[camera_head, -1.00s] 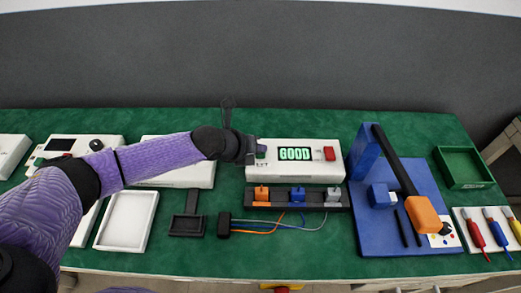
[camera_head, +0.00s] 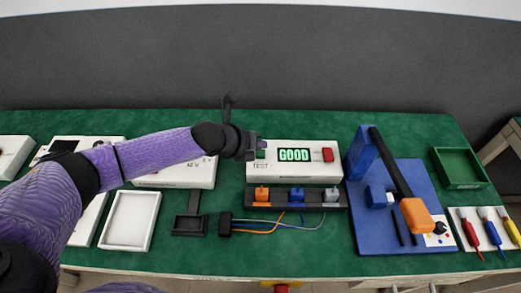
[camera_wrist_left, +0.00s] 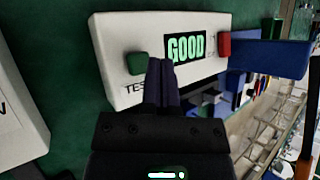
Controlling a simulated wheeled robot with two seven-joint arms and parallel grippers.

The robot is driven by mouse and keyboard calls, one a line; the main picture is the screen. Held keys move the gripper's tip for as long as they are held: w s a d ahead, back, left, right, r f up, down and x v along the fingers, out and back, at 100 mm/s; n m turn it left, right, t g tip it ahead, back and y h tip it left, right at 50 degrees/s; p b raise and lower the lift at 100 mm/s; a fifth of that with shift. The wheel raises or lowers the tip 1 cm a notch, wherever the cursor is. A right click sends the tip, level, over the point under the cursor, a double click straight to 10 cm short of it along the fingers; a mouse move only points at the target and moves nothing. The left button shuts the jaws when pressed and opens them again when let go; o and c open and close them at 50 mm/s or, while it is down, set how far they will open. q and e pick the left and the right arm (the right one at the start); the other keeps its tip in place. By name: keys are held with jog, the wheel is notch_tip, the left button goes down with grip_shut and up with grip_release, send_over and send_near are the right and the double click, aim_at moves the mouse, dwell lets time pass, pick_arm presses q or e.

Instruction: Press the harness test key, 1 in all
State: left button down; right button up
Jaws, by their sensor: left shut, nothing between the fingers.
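The white harness tester (camera_head: 310,173) stands at the middle of the green bench. Its display (camera_head: 294,155) reads GOOD in green. The green test key (camera_head: 261,155) is at the left of its top face, above the word TEST. A red button (camera_head: 328,155) is at the right. My left gripper (camera_head: 257,146) is shut and empty, close over the key. In the left wrist view the shut fingertips (camera_wrist_left: 161,68) lie just right of the green key (camera_wrist_left: 138,63), seemingly above the face; I cannot tell whether they touch. My right gripper is not in view.
A black holder (camera_head: 332,206) with orange, blue and grey connectors sits in front of the tester, wires trailing to a black plug (camera_head: 224,224). A blue press-like fixture (camera_head: 385,236) stands at right, a green tray (camera_head: 460,167) beyond it. A white tray (camera_head: 128,246) lies at left.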

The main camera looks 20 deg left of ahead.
aim_at(259, 155)
pick_arm(q)
notch_tip(259, 155, up, 5)
jog(key=p, duration=0.3)
jog(key=shift+p, duration=0.3)
jog(key=shift+f, duration=0.15)
